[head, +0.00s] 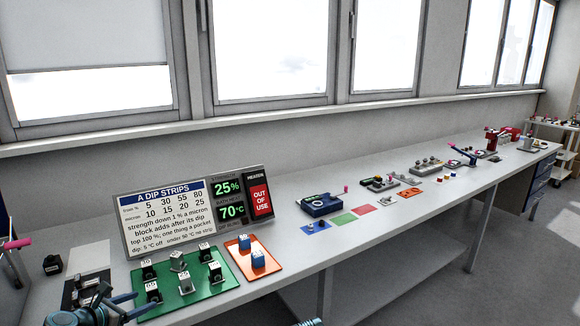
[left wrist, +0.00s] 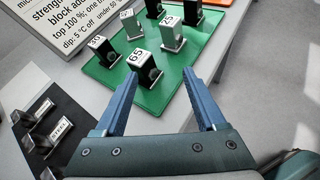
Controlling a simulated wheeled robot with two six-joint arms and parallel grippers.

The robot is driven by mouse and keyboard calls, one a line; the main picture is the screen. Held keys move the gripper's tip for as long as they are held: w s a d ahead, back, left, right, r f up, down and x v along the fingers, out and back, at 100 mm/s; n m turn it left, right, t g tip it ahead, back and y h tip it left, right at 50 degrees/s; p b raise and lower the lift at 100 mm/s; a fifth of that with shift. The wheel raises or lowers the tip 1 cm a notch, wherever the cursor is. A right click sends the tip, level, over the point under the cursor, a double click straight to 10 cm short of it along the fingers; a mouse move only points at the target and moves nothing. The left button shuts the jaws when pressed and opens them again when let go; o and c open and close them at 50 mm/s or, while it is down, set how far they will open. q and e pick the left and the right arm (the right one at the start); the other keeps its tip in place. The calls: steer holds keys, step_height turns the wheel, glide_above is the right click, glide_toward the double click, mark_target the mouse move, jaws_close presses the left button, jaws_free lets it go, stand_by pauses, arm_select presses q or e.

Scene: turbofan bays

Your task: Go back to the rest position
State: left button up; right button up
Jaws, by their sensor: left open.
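My left gripper (head: 142,302) is at the lower left of the head view, by the near left corner of the green tray (head: 215,285). It is open and empty; in the left wrist view its two blue fingers (left wrist: 160,84) point at the tray. A black block with a white top marked 65 (left wrist: 136,58) stands on the tray just beyond the fingertips, with no visible grip on it. Several other black and grey blocks (head: 215,272) with numbered tops stand on the tray.
A sign board (head: 165,222) with strength and temperature displays stands behind the tray. A dark rack (left wrist: 45,135) with small labelled pieces is left of my gripper. More devices line the long bench rightward.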

arm_select(q)
steer(key=s+d+f+m+g+p, duration=0.1)
steer(key=s+d+f+m+g, duration=0.15)
steer(key=d+m, duration=0.45)
steer(key=s+d+f+m+g+p, duration=0.1)
steer(key=d+f+m+g, duration=0.2)
steer(key=d, duration=0.6)
steer(key=s+d+f+m+g+p, duration=0.1)
steer(key=s+d+m+g, duration=0.15)
steer(key=d+m, duration=0.5)
steer(key=s+d+m+g+y+p, duration=0.2)
steer(key=s+d+m+g+y, duration=0.2)
steer(key=s+d+m, duration=0.7)
steer(key=shift+s+d+f+m+y, duration=0.25)
steer(key=shift+m+y, duration=0.55)
steer(key=shift+m, duration=2.15)
